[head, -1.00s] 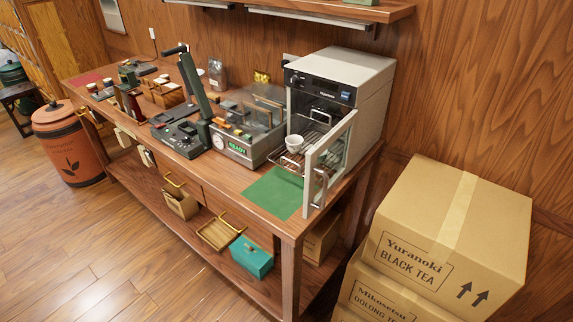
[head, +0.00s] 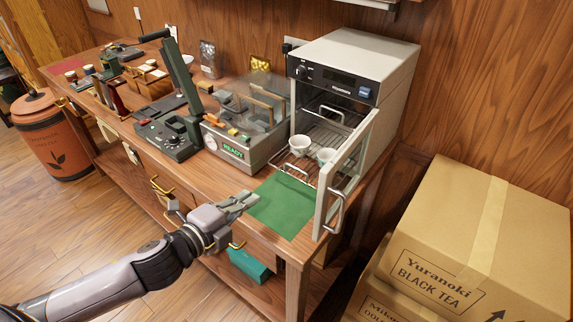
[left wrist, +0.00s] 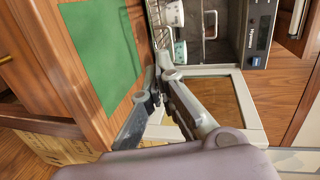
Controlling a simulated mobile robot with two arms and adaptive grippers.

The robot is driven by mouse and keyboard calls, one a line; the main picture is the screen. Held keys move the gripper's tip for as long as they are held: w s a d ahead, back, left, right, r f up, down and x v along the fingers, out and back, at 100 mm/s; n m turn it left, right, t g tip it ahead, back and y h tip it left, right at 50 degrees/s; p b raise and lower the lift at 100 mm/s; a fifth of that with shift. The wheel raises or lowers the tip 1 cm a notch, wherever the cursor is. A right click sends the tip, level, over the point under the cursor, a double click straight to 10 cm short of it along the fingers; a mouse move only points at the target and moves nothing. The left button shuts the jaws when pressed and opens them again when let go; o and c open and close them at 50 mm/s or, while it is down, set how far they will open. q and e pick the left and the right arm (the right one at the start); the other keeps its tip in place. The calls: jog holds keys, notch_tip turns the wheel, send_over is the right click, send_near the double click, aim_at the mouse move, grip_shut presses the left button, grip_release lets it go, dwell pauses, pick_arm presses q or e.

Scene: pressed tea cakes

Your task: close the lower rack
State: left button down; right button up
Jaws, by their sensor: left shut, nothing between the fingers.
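The drying oven (head: 353,90) stands at the right end of the bench with its glass door (head: 345,175) swung open. Its lower rack (head: 295,172) is pulled out towards the front, and its wire handle shows at the front edge. Two white cups sit on it, one (head: 299,146) at the left and one (head: 326,156) nearer the door. An upper rack (head: 331,113) shows inside. My left gripper (head: 252,197) is shut and empty over the bench edge, left of the green mat and short of the rack. In the left wrist view, its fingers (left wrist: 158,85) show. My right gripper is not in view.
The green mat (head: 283,205) lies flat in front of the oven. The open door with its handle sticks out at the rack's right. A machine with a READY display (head: 233,153) stands left of the oven. Tea cartons (head: 450,245) are stacked at the right.

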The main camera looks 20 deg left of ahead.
pick_arm(q)
jog(key=w+d+m+p, duration=0.1)
jog(key=w+d+p, duration=0.2)
jog(key=w, duration=0.9)
jog(key=d+f, duration=0.1)
jog(key=d, duration=0.1)
jog(key=shift+w+d+h+p, duration=0.2)
jog(key=shift+d+h+p, duration=0.2)
jog(key=shift+w, duration=0.1)
